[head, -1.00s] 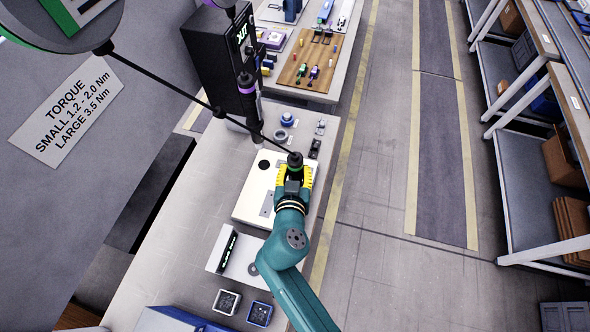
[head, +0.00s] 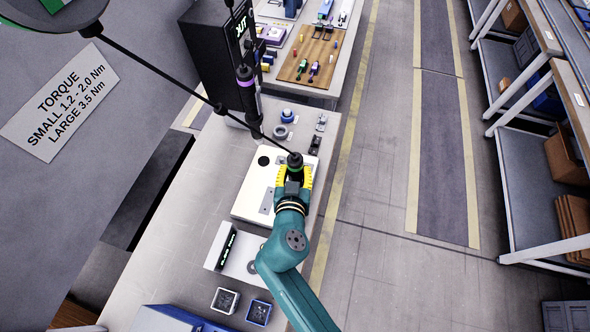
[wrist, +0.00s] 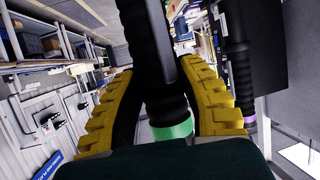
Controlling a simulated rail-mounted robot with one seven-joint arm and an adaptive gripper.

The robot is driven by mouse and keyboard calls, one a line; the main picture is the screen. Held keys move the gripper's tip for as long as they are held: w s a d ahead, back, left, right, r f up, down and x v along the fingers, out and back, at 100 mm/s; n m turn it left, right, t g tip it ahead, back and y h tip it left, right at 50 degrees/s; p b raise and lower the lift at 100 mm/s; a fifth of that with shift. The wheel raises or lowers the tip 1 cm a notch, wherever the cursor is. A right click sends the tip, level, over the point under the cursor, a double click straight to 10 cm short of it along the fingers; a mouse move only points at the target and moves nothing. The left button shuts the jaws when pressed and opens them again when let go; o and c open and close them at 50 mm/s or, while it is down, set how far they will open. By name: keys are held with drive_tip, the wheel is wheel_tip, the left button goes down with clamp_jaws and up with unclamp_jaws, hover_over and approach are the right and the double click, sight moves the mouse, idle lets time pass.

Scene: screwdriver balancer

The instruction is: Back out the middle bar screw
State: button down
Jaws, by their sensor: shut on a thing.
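My gripper (head: 293,180) is shut on a black screwdriver with a green ring (head: 295,161), which hangs on a dark cable from the upper left. In the wrist view the yellow fingers (wrist: 165,108) close on both sides of the black driver (wrist: 150,45), just above its green ring. The gripper is over the right side of a white plate (head: 247,207) on the bench. A small grey bar (head: 267,201) shows on the plate, left of the gripper. The middle bar screw cannot be made out, and the driver's tip is hidden by the gripper.
A second driver with a purple ring (head: 246,80) hangs before a black cabinet (head: 208,65). A white stand (head: 232,252) and two small bins (head: 225,300) are nearer. Small parts lie behind the plate. A torque sign (head: 62,100) is at left; open floor lies right.

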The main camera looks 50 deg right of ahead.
sight(295, 170)
drive_tip(key=shift+s+f+b, duration=0.1)
drive_tip(key=shift+f+b, duration=1.4)
drive_tip(key=shift+b, duration=0.05)
idle(1.8)
drive_tip(key=shift+r, duration=0.1)
drive_tip(key=shift+r+p, duration=2)
drive_tip(key=shift+r, duration=1.25)
drive_tip(key=shift+f, duration=0.1)
